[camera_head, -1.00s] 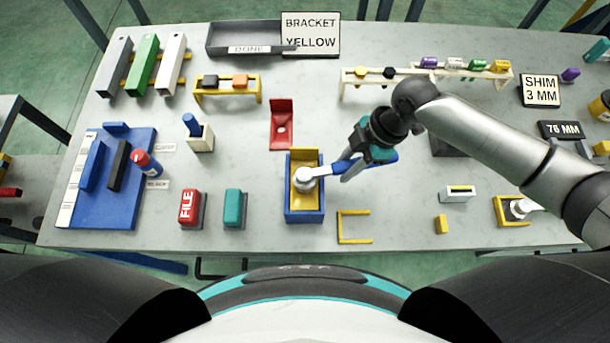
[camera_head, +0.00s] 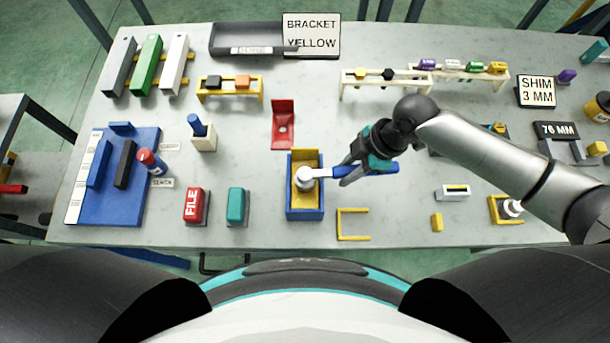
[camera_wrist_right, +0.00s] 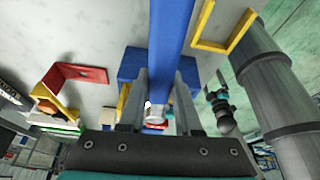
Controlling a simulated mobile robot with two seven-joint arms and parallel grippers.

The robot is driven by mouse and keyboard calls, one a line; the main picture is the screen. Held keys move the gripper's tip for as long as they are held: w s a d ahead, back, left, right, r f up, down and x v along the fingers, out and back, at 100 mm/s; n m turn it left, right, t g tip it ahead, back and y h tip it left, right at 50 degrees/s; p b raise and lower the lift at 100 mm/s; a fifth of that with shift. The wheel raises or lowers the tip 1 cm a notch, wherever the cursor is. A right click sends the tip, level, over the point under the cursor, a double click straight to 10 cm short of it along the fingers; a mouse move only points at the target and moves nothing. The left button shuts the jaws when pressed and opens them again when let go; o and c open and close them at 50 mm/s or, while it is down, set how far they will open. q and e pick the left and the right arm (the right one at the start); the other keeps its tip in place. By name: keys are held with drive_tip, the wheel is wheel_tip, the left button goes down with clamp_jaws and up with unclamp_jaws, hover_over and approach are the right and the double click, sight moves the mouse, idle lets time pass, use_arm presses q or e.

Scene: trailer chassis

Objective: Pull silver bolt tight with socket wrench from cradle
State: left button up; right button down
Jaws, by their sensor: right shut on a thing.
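The socket wrench has a blue handle (camera_head: 375,169) and a pale round head (camera_head: 306,176). Its head sits over the yellow bracket (camera_head: 305,158) in the blue fixture (camera_head: 305,214), and its handle points right, nearly level in the head view. My right gripper (camera_head: 352,172) is shut on the handle, right of the fixture. In the right wrist view the blue handle (camera_wrist_right: 172,40) runs between the fingers (camera_wrist_right: 160,95). The silver bolt cannot be made out; the wrench head covers that spot. My left gripper is not in view.
A yellow open frame (camera_head: 340,224) lies just right of the fixture. A red bracket (camera_head: 283,125) stands behind it. A teal block (camera_head: 237,205) and a red FILE block (camera_head: 194,205) stand left. A yellow cradle (camera_head: 495,209) with a pale-headed piece is at right.

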drive_tip(key=shift+r, duration=0.1)
drive_tip(key=shift+s+m+t+p, duration=0.4)
drive_tip(key=shift+s+m+p, duration=0.4)
drive_tip(key=shift+p, duration=0.7)
drive_tip(key=shift+s+a+m+t+p, duration=0.1)
drive_tip(key=shift+s+m+t+p, duration=0.2)
drive_tip(key=shift+s+m+p, duration=0.5)
drive_tip(key=shift+w+m, duration=0.2)
drive_tip(key=shift+m, duration=0.1)
drive_tip(key=shift+w+b, duration=0.2)
drive_tip(key=shift+b, duration=0.15)
